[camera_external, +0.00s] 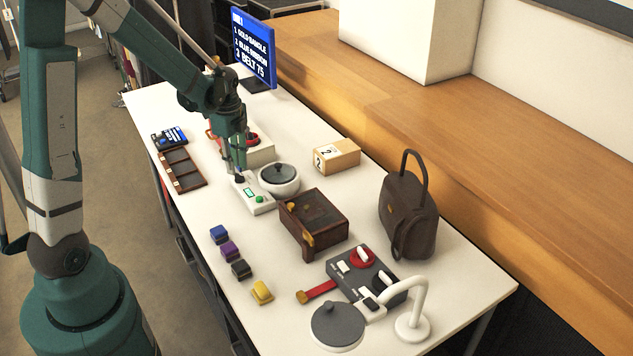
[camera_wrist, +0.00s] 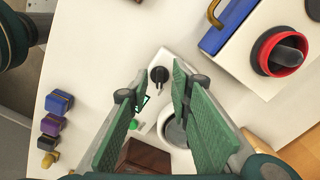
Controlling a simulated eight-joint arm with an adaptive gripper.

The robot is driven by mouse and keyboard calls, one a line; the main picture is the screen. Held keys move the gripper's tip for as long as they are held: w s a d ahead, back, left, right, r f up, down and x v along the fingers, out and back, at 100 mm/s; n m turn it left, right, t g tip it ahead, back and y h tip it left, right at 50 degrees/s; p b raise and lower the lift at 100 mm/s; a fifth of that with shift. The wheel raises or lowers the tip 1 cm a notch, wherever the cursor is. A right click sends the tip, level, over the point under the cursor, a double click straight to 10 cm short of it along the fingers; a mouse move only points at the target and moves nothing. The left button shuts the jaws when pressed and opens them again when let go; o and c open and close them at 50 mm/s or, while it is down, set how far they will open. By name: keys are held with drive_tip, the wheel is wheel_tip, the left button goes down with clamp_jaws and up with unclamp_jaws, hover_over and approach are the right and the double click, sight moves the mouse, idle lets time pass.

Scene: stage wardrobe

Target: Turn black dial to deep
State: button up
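A white control unit (camera_external: 262,209) with a small screen (camera_external: 249,191) and a green button (camera_external: 259,199) stands beside a round grey-lidded pot (camera_external: 279,175). At its far end is a black dial (camera_wrist: 158,75) with a pointed grip, clear in the wrist view; the external view shows it small (camera_external: 239,179). Any markings around it are too small to read. My gripper (camera_external: 236,168) points down just above that end. In the wrist view its two green fingers (camera_wrist: 158,91) are spread apart and empty, with the dial seen between and just beyond their tips.
A white box (camera_wrist: 260,82) with a black knob in a red ring stands right of the dial in the wrist view. A brown box (camera_external: 315,220), handbag (camera_external: 408,215), lamp (camera_external: 413,325) and grey switch panel (camera_external: 385,285) are nearer. Small coloured blocks (camera_external: 230,250) lie left.

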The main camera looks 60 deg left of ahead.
sight(238, 180)
wheel_tip(238, 180, up, 9)
idle(0.6)
drive_tip(key=shift+d, duration=0.1)
idle(0.4)
drive_tip(key=s+d+r+n+t, duration=0.25)
drive_tip(key=d+r, duration=0.25)
drive_tip(key=d, duration=0.3)
drive_tip(key=s+d+r+n+t, duration=0.1)
drive_tip(key=s+d+r+n, duration=0.15)
drive_tip(key=d+r, duration=0.45)
drive_tip(key=s+d+n+t, duration=0.2)
drive_tip(key=s+d+n, duration=0.1)
drive_tip(key=d, duration=0.4)
drive_tip(key=s+d+r+n+t, duration=0.1)
drive_tip(key=s+d+n, duration=0.2)
drive_tip(key=s+d, duration=0.3)
drive_tip(key=shift+s+d+n+t, duration=0.2)
drive_tip(key=shift+d+n+t, duration=0.15)
drive_tip(key=shift+d, duration=0.9)
